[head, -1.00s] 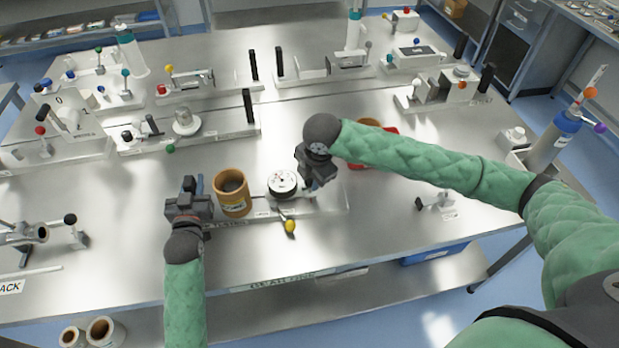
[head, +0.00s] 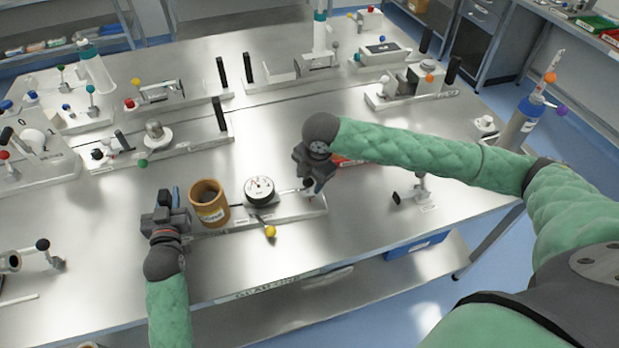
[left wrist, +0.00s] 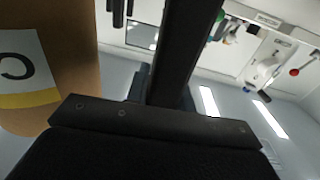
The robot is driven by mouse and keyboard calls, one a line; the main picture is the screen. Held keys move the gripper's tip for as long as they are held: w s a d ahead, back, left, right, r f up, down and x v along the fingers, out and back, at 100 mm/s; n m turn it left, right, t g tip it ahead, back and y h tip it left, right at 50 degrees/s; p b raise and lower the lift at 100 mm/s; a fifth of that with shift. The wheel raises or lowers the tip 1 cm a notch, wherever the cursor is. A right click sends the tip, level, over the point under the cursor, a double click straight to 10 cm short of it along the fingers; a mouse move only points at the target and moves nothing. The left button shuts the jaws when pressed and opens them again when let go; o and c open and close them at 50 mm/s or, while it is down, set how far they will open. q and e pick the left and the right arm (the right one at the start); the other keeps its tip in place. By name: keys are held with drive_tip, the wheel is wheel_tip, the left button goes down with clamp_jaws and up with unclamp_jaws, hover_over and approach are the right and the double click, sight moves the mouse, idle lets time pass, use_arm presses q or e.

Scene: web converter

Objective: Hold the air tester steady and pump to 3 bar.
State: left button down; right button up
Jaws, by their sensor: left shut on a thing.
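The air tester is a long flat base (head: 290,213) near the table's front edge. It carries a brown cylinder (head: 209,207) with a yellow label, a round white dial gauge (head: 259,188) and a lever with a yellow knob (head: 270,231). My left gripper (head: 172,208) is shut on the tester's left end, beside the cylinder; its jaws hide what they grip. The left wrist view shows the cylinder (left wrist: 45,75) close by and a dark upright bar. My right gripper (head: 312,184) is at the tester's right end, by a thin rod; its fingers are too small to read. The dial reading is illegible.
Several other bench devices stand behind, including one with a green knob and black handle (head: 217,113). A red tray (head: 345,160) is partly hidden behind my right arm. A small stand (head: 420,188) is to the right.

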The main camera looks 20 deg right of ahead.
wheel_tip(320, 180, up, 12)
drive_tip(key=s+d, duration=0.1)
drive_tip(key=s, duration=0.1)
drive_tip(key=shift+f, duration=0.15)
idle(0.4)
drive_tip(key=shift+s+d, duration=0.1)
idle(1.0)
